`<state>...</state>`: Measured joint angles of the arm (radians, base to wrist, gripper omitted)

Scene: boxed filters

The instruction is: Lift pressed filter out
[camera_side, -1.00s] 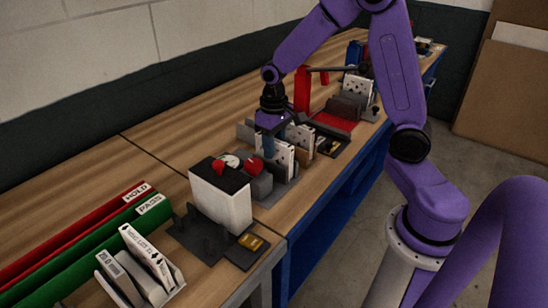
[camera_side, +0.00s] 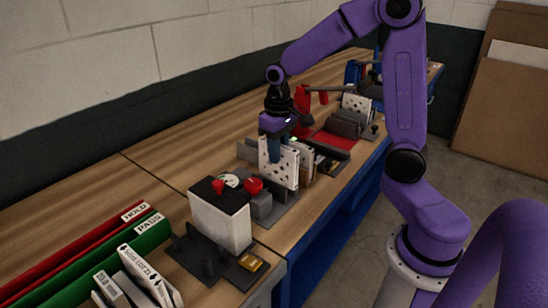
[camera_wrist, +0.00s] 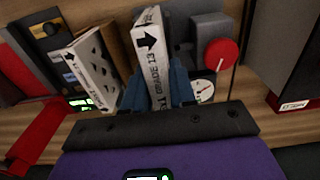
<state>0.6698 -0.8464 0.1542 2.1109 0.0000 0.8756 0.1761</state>
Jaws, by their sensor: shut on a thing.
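My gripper (camera_side: 274,152) is shut on a white boxed filter (camera_side: 291,168) with dark holes in its face. In the wrist view the blue fingertips (camera_wrist: 157,88) hold this filter (camera_wrist: 149,40) on both sides; it shows an arrow and "GRADE 13". The filter stands upright beside the grey press blocks (camera_side: 262,207), with its lower edge close above the grey base plate. I cannot tell whether its bottom is fully clear. The press's red knob (camera_wrist: 221,56) and dial gauge (camera_wrist: 203,90) are just right of the filter in the wrist view.
Another holed white filter (camera_wrist: 93,68) and a brown panel (camera_wrist: 118,45) stand close on the left in the wrist view. A white box with a black top (camera_side: 222,216) stands in front. Green PASS (camera_side: 120,248) and red HOLD (camera_side: 80,245) channels lie at the left.

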